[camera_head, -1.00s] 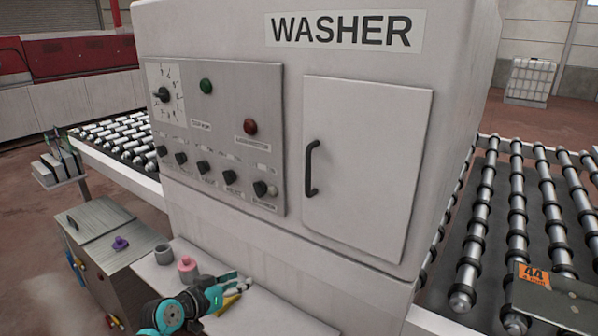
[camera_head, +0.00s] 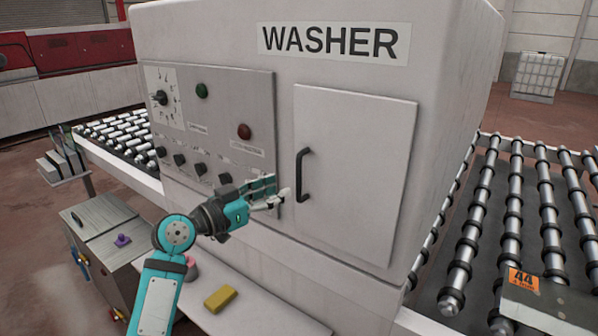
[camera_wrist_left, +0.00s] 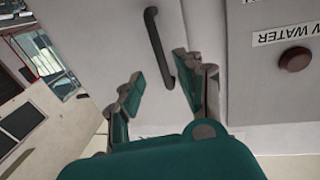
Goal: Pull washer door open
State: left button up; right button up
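The washer door (camera_head: 352,180) is a pale, closed panel on the front of the white washer. Its black vertical handle (camera_head: 301,175) sits at the door's left edge and shows in the left wrist view too (camera_wrist_left: 158,45). My left gripper (camera_head: 282,190) is just left of the handle's lower part in the head view. In the left wrist view its fingers (camera_wrist_left: 158,88) are spread apart, with the handle's lower end reaching toward the gap between them. Nothing is held, and I cannot tell whether a finger touches the handle. My right gripper is not in view.
The control panel (camera_head: 215,125) with knobs and two buttons is left of the door. A shelf below holds a yellow block (camera_head: 220,298) and a pink item (camera_head: 190,268). A roller conveyor (camera_head: 520,220) runs on the right. Space before the door looks clear.

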aim_at(297, 181)
pick_arm(q)
jog(key=p+x, duration=0.1)
jog(key=x, duration=0.5)
jog(key=shift+w+r+p, duration=0.1)
jog(key=shift+w+p, duration=0.05)
jog(key=shift+p, duration=0.2)
jog(key=shift+w+d, duration=0.45)
jog(key=shift+d, duration=0.1)
jog(key=shift+c, duration=0.4)
grip_shut()
